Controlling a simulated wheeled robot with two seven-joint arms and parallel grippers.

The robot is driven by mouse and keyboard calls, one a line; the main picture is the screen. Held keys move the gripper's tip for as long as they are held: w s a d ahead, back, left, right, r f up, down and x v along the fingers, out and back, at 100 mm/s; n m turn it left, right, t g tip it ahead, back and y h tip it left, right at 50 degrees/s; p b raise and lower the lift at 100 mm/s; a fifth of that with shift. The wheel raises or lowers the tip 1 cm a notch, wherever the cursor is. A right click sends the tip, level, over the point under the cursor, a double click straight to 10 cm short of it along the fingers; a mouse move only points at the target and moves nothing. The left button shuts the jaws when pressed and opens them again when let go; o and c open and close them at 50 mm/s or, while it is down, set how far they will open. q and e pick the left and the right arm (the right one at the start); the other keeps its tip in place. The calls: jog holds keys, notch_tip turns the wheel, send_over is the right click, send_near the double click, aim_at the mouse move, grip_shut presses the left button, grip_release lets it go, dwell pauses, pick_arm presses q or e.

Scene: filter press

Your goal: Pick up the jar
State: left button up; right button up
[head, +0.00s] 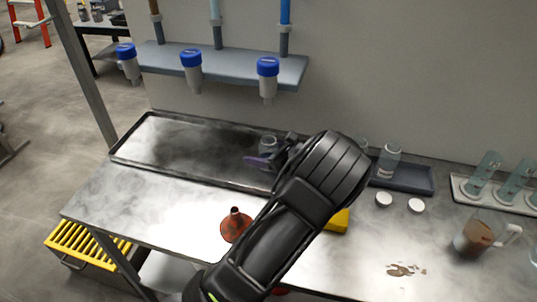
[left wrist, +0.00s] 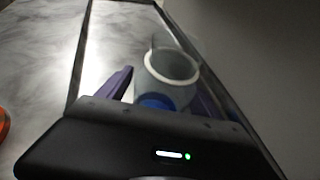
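A clear glass jar (head: 267,144) with an open mouth stands in the long dark tray (head: 150,165) on the bench. My left gripper (head: 274,157) is low over the tray at the jar, and my arm hides part of the space around it. In the left wrist view the jar (left wrist: 170,70) shows between the two purple fingers (left wrist: 165,92), which stand apart on either side of it. Something blue shows at the jar's near lower side. Whether the fingers touch the glass is not clear. My right gripper is not in view.
Blue-capped fittings (head: 191,68) hang from a wall shelf above the tray. A red funnel (head: 235,224) and a yellow object (head: 338,221) lie near my arm. At right are another jar (head: 389,160), white lids (head: 384,199), a pitcher (head: 475,238) and a brown spill (head: 405,270).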

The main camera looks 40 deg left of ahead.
aim_at(262, 144)
pick_arm(q)
grip_shut()
dwell(0.7)
jog(key=shift+r, duration=0.3)
jog(key=shift+r+b, duration=0.4)
jog(key=shift+r, duration=0.95)
jog(key=d+b, duration=0.1)
jog(key=d, duration=1.1)
jog(key=d+b, duration=0.1)
jog(key=d, duration=0.5)
jog(key=shift+s+r+b, duration=0.1)
jog(key=shift+s+b, duration=0.25)
jog(key=shift+s, duration=0.05)
